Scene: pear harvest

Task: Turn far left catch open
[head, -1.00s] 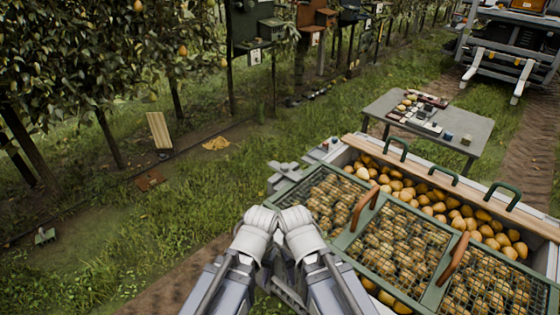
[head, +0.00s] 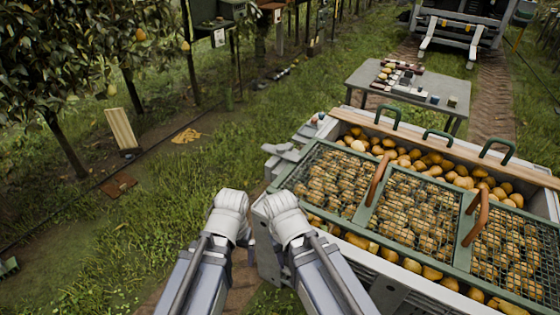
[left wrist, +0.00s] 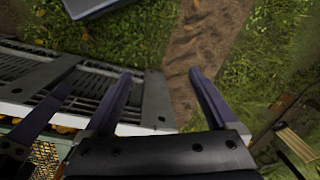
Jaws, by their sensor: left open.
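The harvest bin (head: 365,285) stands at the right of the head view, with slatted grey sides and green-framed mesh lids over pears. A grey fitting (head: 282,149) projects at its far left corner; I cannot tell whether it is the catch or how it is turned. My left gripper (left wrist: 160,75) is open and empty in the left wrist view, above the ground beside the bin's slatted wall. In the head view its fingers are mostly hidden below the wrist. My right wrist is close beside the bin's left end; the right jaws are not clearly shown.
A grey table (head: 362,77) with small objects stands behind the bin. Orange handles (head: 377,178) and green handles (head: 497,146) rise from the bin top. Grass (head: 165,225) left of the bin is open, with a leaning wooden board (head: 121,128) farther off.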

